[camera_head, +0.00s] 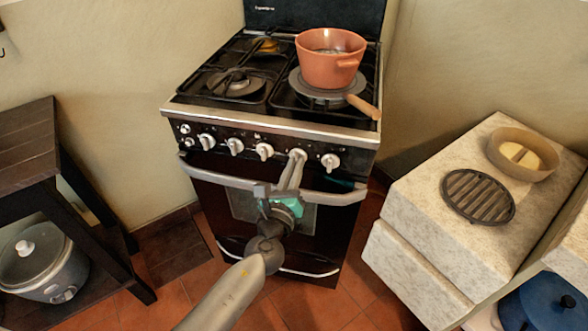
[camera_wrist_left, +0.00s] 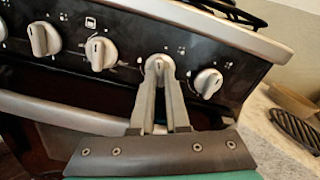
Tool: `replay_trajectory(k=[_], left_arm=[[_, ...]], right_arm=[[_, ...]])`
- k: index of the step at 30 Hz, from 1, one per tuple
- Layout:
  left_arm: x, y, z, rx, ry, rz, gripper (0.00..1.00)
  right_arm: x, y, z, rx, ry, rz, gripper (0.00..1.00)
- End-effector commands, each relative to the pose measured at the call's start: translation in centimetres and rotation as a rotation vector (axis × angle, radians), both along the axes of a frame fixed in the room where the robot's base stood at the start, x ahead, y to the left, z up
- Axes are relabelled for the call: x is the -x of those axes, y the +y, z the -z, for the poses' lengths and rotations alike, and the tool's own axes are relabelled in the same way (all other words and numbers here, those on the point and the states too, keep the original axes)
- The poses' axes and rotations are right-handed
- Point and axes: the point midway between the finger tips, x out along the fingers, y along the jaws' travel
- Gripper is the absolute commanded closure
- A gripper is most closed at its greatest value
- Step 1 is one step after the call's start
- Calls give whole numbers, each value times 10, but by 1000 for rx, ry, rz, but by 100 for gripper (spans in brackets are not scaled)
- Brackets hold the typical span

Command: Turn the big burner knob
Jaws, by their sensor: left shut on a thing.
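The stove's front panel (camera_head: 220,127) carries a row of silver knobs. My left gripper (camera_head: 297,158) reaches up to the panel from below. In the left wrist view its two fingers (camera_wrist_left: 160,75) are shut on a silver knob (camera_wrist_left: 158,62), the second from the right. The fingers hide part of this knob. A free knob (camera_head: 330,161) sits just to its right, and another knob (camera_head: 264,151) to its left. Which knob serves the big burner cannot be read from the markings. My right gripper does not show.
The oven handle (camera_head: 232,182) runs just under the knobs. A stone counter (camera_head: 415,205) with a grill trivet (camera_head: 478,197) stands to the right.

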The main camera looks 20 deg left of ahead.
Motion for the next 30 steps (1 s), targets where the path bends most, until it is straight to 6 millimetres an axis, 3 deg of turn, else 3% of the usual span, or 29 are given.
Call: replay_trajectory(k=[6,8,15,30], left_arm=[[0,0,2,176,-10,1,100],[0,0,2,234,-13,1,100],[0,0,2,463,-23,-1,100],[0,-1,0,883,-43,-1,100]], right_arm=[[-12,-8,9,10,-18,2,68],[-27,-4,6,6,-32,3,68],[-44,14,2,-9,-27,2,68],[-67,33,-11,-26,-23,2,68]])
